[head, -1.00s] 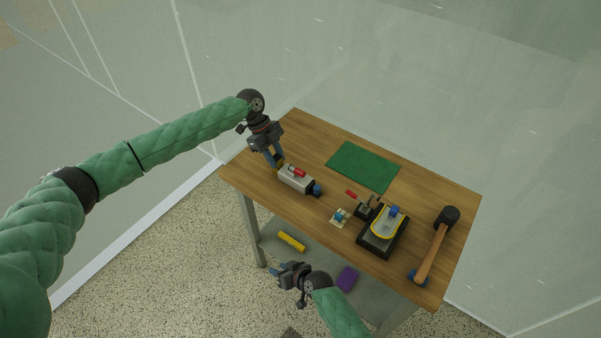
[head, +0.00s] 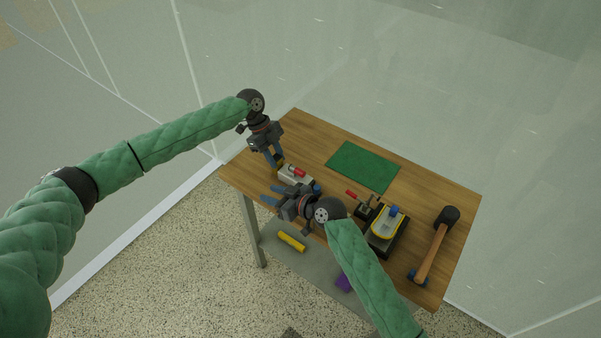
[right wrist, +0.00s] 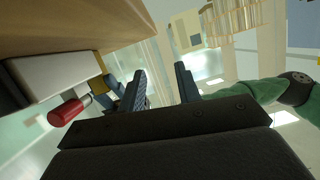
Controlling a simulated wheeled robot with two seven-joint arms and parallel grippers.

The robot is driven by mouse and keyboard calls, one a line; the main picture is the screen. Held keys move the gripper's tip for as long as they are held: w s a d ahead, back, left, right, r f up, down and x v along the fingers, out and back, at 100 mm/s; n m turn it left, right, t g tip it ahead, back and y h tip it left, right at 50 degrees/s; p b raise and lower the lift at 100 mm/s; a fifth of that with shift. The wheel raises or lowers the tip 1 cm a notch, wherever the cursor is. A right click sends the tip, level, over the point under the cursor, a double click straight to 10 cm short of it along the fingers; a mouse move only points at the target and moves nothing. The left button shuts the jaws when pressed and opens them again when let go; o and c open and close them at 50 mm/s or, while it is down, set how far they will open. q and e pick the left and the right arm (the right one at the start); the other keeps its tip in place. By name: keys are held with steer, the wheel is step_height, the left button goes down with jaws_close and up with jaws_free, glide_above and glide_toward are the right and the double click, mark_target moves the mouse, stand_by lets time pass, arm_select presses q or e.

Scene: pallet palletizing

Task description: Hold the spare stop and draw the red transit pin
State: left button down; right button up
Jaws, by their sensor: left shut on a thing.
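My left gripper (head: 276,162) reaches down from above and is shut on the dark-yellow end. My right gripper (head: 271,195) is open and empty, in front of the block; its arm hides part of the blue end. In the right wrist view the block (right wrist: 57,72) and the red pin (right wrist: 69,110) are left of the open fingers (right wrist: 160,88), apart from them.
A green mat (head: 362,167) lies behind. To the right are a small dark fixture with a red handle (head: 351,194), a black-and-yellow device (head: 386,224) and a mallet (head: 435,245). A yellow piece (head: 291,241) and a purple block (head: 343,283) are on the lower shelf.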

mark_target(304, 173)
steer(key=w+d+r+h, duration=0.1)
steer(key=w+d+r, duration=0.15)
steer(key=d, duration=0.55)
steer(key=w+d+r+h, duration=0.1)
steer(key=d+r, duration=0.2)
steer(key=d, duration=0.4)
steer(key=shift+n+g, duration=0.3)
steer(key=shift+g, duration=0.2)
steer(key=shift+f+x, duration=0.2)
steer(key=shift+x, duration=2)
steer(key=shift+f+x, duration=0.15)
steer(key=shift+x, duration=2.1)
steer(key=shift+d, duration=0.2)
jaws_close()
